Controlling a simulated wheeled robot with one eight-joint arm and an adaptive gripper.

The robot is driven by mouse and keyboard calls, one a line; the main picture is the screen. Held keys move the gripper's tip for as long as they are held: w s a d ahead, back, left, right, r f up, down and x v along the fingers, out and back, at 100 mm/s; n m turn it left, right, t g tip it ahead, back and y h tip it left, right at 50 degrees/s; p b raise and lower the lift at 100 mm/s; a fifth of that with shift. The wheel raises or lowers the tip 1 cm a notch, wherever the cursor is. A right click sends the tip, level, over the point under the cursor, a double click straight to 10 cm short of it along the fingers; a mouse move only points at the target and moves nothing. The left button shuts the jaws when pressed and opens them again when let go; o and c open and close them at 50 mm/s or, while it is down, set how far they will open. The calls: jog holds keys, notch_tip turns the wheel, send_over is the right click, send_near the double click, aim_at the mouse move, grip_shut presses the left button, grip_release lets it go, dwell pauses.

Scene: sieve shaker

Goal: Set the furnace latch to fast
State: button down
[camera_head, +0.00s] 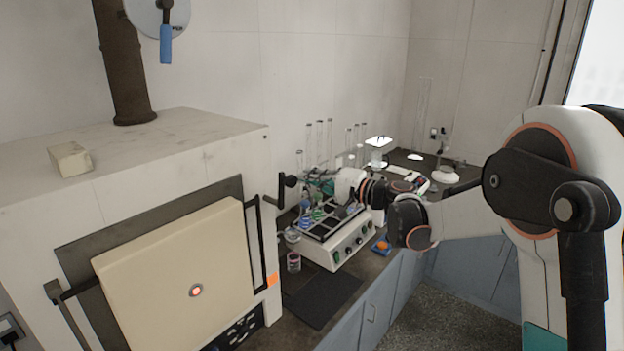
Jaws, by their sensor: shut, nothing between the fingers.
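The furnace (180,150) is the large off-white box at left, with a cream door (170,285) closed against its dark front plate. A small round spot glows orange-red in the middle of the door. A black bar handle (257,245) runs down the door's right side, with an orange tag at its lower end. A dark lever with a rounded knob (288,181), which looks like the latch, sticks out from the furnace's right edge. My gripper (308,187) is just right of the knob, shut and empty. It is small here, and I cannot tell whether it touches the lever.
A shaker (335,245) with flasks stands on the dark bench below my wrist. Glass tubes and a balance (410,180) stand behind. A black mat (322,299) lies in front. A small box (70,160) and a flue pipe (122,60) are on the furnace top.

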aim_at(292, 177)
jog(key=s+a+n, duration=0.1)
jog(key=n, duration=0.1)
jog(key=s+a+r+n+b, duration=0.1)
jog(key=s+n, duration=0.1)
jog(key=shift+s+a+n+h, duration=0.2)
jog(key=shift+a+n+h, duration=0.1)
jog(key=shift+a+n, duration=0.1)
jog(key=s+a+n, duration=0.1)
jog(key=s+a+n+b, duration=0.1)
jog(key=n, duration=0.1)
jog(key=shift+s+f+h, duration=0.1)
jog(key=shift+s+h, duration=0.15)
jog(key=shift+h, duration=0.05)
jog(key=s+a+f+n+t+h+b, duration=0.1)
jog(key=s+a+f+n+b, duration=0.2)
jog(key=n, duration=0.5)
jog(key=shift+s+a+f+b, duration=0.4)
jog(key=shift+s+f+b, duration=0.35)
jog(key=shift+s+f, duration=0.3)
jog(key=shift+f, duration=0.1)
